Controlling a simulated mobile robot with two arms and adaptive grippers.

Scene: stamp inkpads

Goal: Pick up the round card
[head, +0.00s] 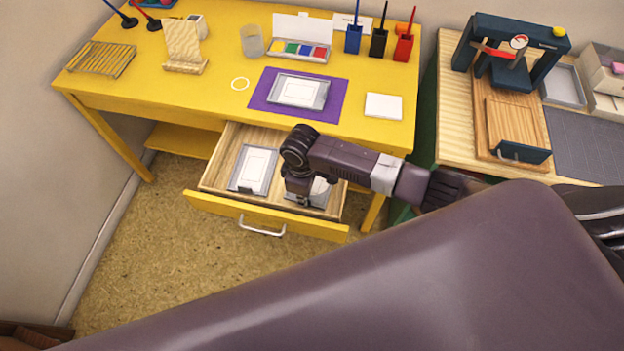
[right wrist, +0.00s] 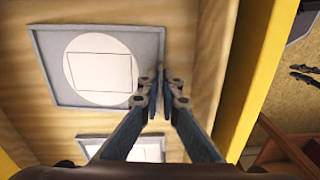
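In the head view the round card (head: 321,190) shows only in part, in the right half of the open drawer (head: 225,207), behind my right gripper (head: 303,200). In the right wrist view the right gripper (right wrist: 160,84) has its fingertips close together at the tray's right edge, beside the card, with no card visible between them.
A second grey tray (head: 236,187) with a rectangular card (head: 254,170) lies in the drawer's left half. A side table with a press (head: 510,50) stands right.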

